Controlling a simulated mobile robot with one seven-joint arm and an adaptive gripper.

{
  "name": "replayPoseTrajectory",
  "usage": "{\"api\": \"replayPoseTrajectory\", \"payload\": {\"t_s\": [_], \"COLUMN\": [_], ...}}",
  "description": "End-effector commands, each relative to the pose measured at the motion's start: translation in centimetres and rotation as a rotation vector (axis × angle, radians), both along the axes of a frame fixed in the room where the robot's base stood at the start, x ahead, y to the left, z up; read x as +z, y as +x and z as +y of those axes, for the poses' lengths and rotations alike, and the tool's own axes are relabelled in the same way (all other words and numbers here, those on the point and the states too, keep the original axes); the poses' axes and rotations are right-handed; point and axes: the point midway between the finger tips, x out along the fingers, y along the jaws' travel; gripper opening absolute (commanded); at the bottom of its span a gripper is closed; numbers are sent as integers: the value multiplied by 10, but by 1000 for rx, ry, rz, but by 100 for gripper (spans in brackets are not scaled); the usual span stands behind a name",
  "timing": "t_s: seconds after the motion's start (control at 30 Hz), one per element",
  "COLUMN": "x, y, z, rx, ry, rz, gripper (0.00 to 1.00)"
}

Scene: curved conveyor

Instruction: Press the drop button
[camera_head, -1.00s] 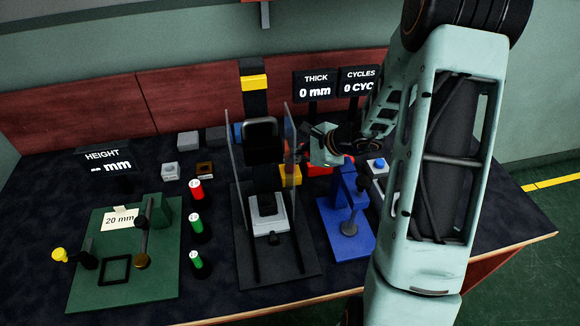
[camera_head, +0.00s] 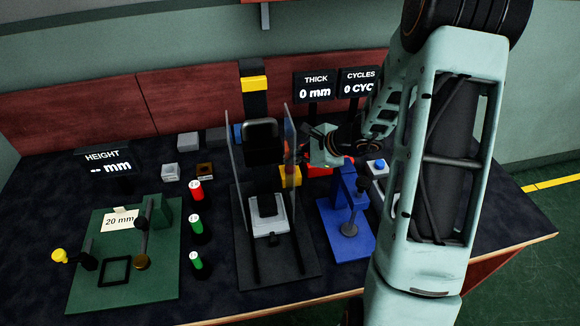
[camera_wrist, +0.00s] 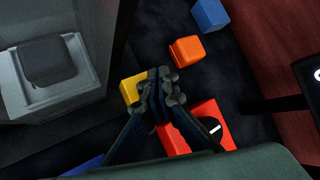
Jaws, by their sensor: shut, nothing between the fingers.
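No button is labelled "drop" in either view, so I cannot tell which it is. A white box with a blue button (camera_head: 377,164) stands right of the blue stand, partly behind my arm. A red block (camera_wrist: 228,118) with a dark round part and white mark (camera_wrist: 213,126) lies beside my fingers in the wrist view; it also shows under my gripper in the head view (camera_head: 319,171). My gripper (camera_wrist: 162,75) is shut and empty, its tips beside a yellow block (camera_wrist: 130,88). In the head view my gripper (camera_head: 299,154) is at the press's right clear panel, its tips hard to see.
The press (camera_head: 280,265) has clear side panels and a grey block (camera_head: 274,228) inside. A blue stand (camera_head: 345,238) is to its right. An orange block (camera_wrist: 187,50) and a blue block (camera_wrist: 210,14) lie beyond my fingertips. Red- and green-topped cylinders (camera_head: 196,223) stand left.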

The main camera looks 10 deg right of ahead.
Motion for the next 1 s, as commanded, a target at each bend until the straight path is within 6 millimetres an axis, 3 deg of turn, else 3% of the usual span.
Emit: {"api": "replayPoseTrajectory", "payload": {"t_s": [1.0], "x": [-16], "y": [-4], "z": [0], "rx": [-3], "ry": [2], "rz": [12], "gripper": [0]}}
